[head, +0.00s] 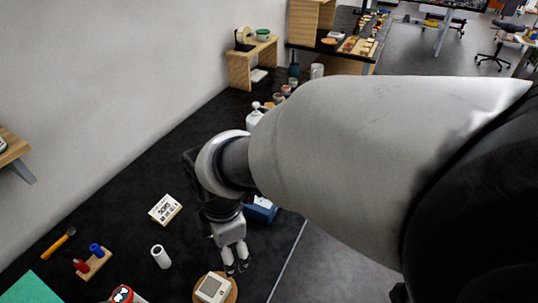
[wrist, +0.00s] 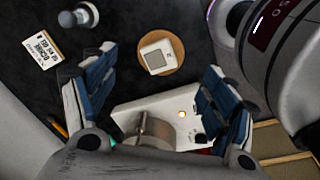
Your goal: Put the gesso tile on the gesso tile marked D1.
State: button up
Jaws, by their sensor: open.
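A white square tile (head: 213,287) with a grey square patch lies on a round wooden disc (head: 233,296), near the bottom edge of the head view. In the wrist view the tile (wrist: 155,57) shows a small dark mark I cannot read, on the disc (wrist: 178,48). I cannot make out a D1 or a second gesso tile for sure. My gripper (head: 237,271) is open and empty, pointing down just beyond the disc. In the wrist view my gripper (wrist: 160,62) has its fingers wide apart, either side of the tile, with no contact seen.
A white card with dark print (head: 165,209) and a white cylinder (head: 160,256) lie left of my gripper. A wooden block with red and blue pieces (head: 93,264), a brush (head: 58,243) and a teal mat (head: 28,290) are further left. A white box (wrist: 160,108) is low in the wrist view.

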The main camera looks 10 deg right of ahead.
jog(key=s+d+r+m+t, duration=0.1)
jog(key=s+d+r+m, duration=0.3)
jog(key=d+m, duration=0.3)
jog(key=s+d+r+m+t, duration=0.2)
jog(key=s+d+r+m, duration=0.3)
jog(key=m, duration=0.8)
jog(key=shift+s+d+r+m+t+h, duration=0.3)
jog(key=shift+d, duration=0.85)
